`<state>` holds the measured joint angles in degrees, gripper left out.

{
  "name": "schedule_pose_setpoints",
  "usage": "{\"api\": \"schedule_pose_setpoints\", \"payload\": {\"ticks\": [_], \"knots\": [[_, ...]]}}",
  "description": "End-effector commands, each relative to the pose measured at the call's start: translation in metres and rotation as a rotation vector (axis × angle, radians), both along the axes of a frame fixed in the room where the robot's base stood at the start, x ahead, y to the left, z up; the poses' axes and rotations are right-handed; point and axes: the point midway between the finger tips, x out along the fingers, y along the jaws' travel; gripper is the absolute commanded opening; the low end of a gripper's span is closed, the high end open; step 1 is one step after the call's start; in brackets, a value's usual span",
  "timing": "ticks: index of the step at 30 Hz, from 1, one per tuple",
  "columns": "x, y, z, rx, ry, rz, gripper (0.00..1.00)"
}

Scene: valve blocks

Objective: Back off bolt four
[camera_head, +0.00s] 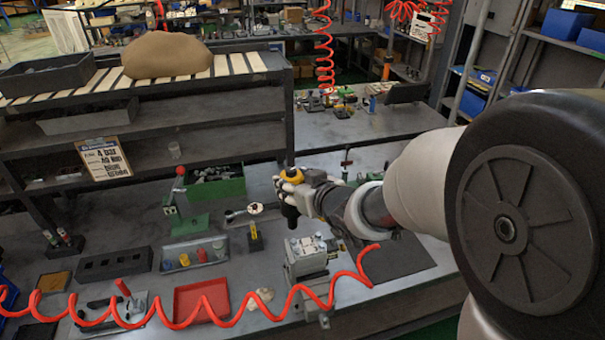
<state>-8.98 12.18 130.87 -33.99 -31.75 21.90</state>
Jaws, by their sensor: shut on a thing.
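My gripper (290,187) reaches in from the right, high over the bench. It is shut on a black tool (290,212) with a yellow band, held about upright with its dark lower end pointing down. Below and slightly right of it a grey metal valve block (305,258) stands on the bench, with small bolt-like parts on top. The tool's lower end appears above the block, apart from it, though depth is hard to judge. The bolts are too small to tell which is bolt four.
A red coiled hose (205,315) crosses the front. A red tray (201,302), a holder with coloured cylinders (194,254), a black slotted block (114,264) and a green press (185,215) stand left. A green bin (215,183) is behind. A dark mat (400,258) lies right.

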Motion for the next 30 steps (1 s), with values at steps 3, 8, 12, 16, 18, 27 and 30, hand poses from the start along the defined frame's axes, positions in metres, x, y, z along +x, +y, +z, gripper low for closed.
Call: {"api": "schedule_pose_setpoints", "payload": {"ticks": [3,8,12,16,18,27,30], "knots": [[0.002,0.001,0.004,0.004,-0.01,0.0,0.08],[0.001,0.0,0.005,0.003,-0.01,0.0,0.08],[0.001,0.0,0.0,0.003,-0.01,0.0,0.08],[0.001,0.0,-0.008,0.002,-0.009,0.0,0.08],[0.001,0.0,-0.013,0.002,-0.009,0.0,0.08],[0.001,0.0,-0.038,0.003,-0.01,0.0,0.08],[0.001,0.0,-0.042,0.003,-0.01,0.0,0.08]]}}
